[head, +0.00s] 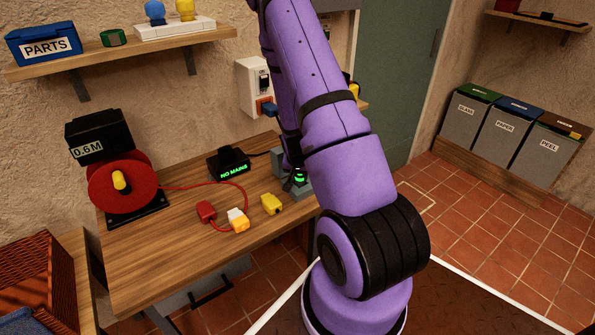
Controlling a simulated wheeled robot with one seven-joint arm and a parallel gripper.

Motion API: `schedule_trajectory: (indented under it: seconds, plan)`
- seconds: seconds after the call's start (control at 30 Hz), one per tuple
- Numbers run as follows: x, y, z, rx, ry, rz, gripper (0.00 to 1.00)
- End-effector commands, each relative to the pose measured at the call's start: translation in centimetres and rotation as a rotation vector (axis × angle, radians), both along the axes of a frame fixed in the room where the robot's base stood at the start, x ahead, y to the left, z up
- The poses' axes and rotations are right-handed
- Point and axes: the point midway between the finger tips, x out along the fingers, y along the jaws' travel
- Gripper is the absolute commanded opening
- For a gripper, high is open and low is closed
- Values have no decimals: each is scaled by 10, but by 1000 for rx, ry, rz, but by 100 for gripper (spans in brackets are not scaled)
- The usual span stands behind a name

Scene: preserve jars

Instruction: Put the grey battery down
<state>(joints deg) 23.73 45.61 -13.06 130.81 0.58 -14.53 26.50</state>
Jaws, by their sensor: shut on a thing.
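My gripper (292,172) is at the right end of the wooden workbench, low over its top, and is largely hidden by my purple arm. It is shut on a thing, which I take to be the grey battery. Blue-grey block surfaces (302,191) show right at the gripper, with more grey at its left side. I cannot tell clearly which of these parts belong to the battery and which to a holder. A small green light glows on a dark part there. Whether the battery touches the bench is hidden.
The workbench (150,250) carries a red cable reel (105,190), a black box reading "NO MAINS" (230,163), a red connector (206,211), a white-orange plug (238,220) and a yellow one (271,204). A wall socket (252,85) is behind. The bench's front left is clear.

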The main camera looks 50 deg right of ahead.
Motion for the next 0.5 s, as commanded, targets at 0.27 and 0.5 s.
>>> schedule_trajectory:
  seconds: [0.27,0.5]
  plan:
    - [0,0,-1,0,-2,-1,0]
    - [0,0,-3,0,-2,-1,59]
